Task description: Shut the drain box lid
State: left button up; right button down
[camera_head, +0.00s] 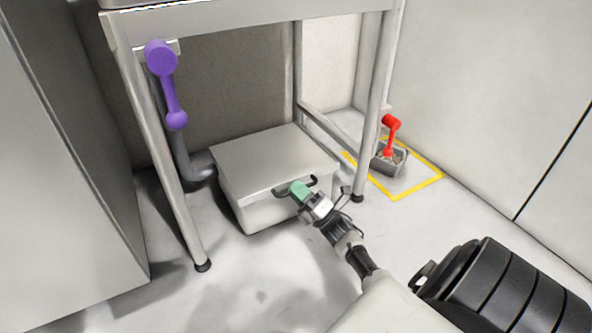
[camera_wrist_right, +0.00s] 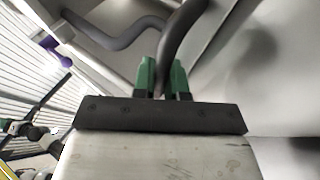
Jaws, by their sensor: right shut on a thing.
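The drain box (camera_head: 262,213) is a white box on the floor under the table frame. Its pale grey lid (camera_head: 270,155) lies flat across the top, with its front edge at or very near the box rim; a small gap there cannot be ruled out. A dark bar handle (camera_head: 282,192) is on the lid's front edge. My right gripper (camera_head: 300,190) is shut on this handle, its green fingers covering the middle. In the right wrist view, the dark curved handle (camera_wrist_right: 181,45) passes between the green fingertips (camera_wrist_right: 163,70). My left gripper does not show.
A purple lever (camera_head: 170,90) hangs by the left table leg, above a grey pipe (camera_head: 181,160). A red-handled lever (camera_head: 391,135) stands in a small grey box inside yellow floor tape (camera_head: 427,184) at right. Table legs flank the drain box. The front floor is clear.

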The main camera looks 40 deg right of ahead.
jog(key=shift+f, duration=0.25)
jog(key=c, duration=1.5)
grip_release()
jog(key=shift+w+f, duration=0.1)
jog(key=shift+w, duration=0.05)
jog(key=shift+o, duration=0.2)
jog(key=shift+s, duration=0.2)
jog(key=p+v, duration=0.3)
jog(key=v, duration=0.7)
jog(key=shift+s, duration=0.2)
